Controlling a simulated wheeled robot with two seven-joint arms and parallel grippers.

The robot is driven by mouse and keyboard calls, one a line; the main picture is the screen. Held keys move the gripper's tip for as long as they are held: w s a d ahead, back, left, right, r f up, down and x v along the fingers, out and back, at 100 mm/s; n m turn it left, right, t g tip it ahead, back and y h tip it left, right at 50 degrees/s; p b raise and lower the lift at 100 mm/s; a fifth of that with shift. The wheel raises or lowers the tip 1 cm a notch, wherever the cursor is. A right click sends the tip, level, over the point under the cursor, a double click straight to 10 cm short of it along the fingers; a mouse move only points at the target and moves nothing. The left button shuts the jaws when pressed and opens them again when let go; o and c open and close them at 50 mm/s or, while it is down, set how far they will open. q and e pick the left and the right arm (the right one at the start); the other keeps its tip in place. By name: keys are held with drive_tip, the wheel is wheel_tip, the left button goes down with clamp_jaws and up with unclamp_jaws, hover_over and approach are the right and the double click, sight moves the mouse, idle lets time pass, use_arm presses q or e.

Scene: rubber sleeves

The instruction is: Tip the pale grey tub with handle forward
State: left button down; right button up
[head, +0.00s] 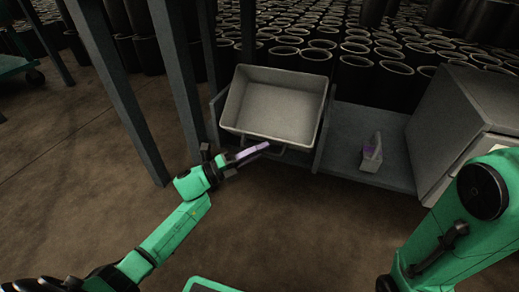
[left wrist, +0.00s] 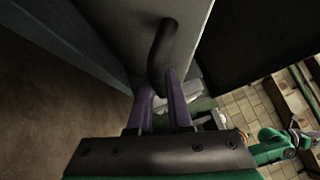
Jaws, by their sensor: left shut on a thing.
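The pale grey tub (head: 279,103) sits at the front of a dark shelf or bay in the head view, its open top and empty inside facing me. A bar handle (head: 283,148) runs along its near side. My left gripper (head: 262,148) reaches that near side from the left. In the left wrist view its two purple fingers (left wrist: 162,88) are shut on the dark curved handle (left wrist: 163,48), beside a grey wall of the tub. In that view a green arm with a small purple tip, perhaps my right gripper (left wrist: 297,125), shows small at the right edge.
A small grey block with a purplish upper part (head: 372,154) stands on the grey surface (head: 346,135) right of the tub. A grey cabinet (head: 462,115) is further right. Dark posts (head: 118,85) stand at left. Many black rubber sleeves (head: 318,55) fill the back. Floor in front is clear.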

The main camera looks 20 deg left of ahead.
use_arm(q)
drive_tip(key=shift+f, duration=0.15)
drive_tip(key=c, duration=0.8)
unclamp_jaws()
drive_tip(key=shift+c, duration=0.2)
drive_tip(key=shift+s+a, duration=0.1)
drive_tip(key=shift+a, duration=0.15)
drive_tip(key=p+v, duration=0.4)
drive_tip(key=v, duration=1)
drive_tip(key=shift+p, duration=0.35)
